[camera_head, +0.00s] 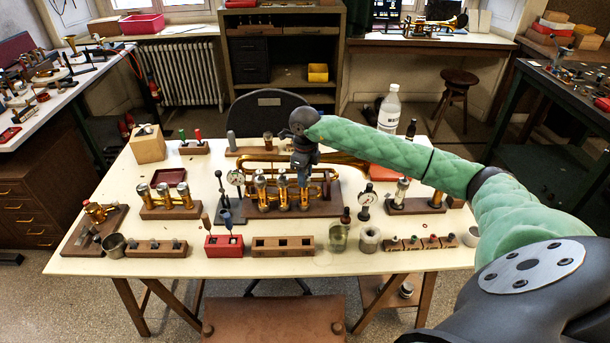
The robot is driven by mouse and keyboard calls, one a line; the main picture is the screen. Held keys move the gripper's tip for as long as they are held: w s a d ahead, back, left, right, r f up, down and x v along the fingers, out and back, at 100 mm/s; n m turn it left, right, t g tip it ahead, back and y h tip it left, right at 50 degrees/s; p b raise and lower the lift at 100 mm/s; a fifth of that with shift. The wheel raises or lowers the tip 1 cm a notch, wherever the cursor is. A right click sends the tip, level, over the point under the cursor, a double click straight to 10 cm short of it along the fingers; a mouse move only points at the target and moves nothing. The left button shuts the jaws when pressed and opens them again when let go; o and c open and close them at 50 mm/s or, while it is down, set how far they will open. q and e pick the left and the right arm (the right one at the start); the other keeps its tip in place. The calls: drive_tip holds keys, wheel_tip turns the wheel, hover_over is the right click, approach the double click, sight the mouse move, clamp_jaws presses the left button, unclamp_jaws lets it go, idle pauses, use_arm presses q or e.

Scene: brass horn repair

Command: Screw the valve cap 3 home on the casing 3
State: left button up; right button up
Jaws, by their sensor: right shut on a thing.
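A brass horn (325,178) lies on a brown wooden stand (330,208) in the middle of the table, with three upright valve casings in a row. Casing 3 (304,195) looks to be the rightmost, closest to my right gripper. My right gripper (304,172) points down directly over that casing. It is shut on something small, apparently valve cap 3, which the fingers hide. I cannot tell how the cap sits on the casing. My left gripper is not in view.
Dial gauges (236,178) (367,196) stand close to either side of the horn. A row of wooden blocks, a red holder (224,246) and a glass jar (338,238) line the front. A clear bottle (389,108) stands at the back right.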

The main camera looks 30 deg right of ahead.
drive_tip(key=shift+m, duration=0.7)
drive_tip(key=m, duration=0.3)
drive_tip(key=shift+m, duration=0.4)
drive_tip(key=shift+m, duration=0.8)
drive_tip(key=m, duration=0.3)
drive_tip(key=shift+a+m, duration=0.1)
drive_tip(key=shift+m, duration=0.2)
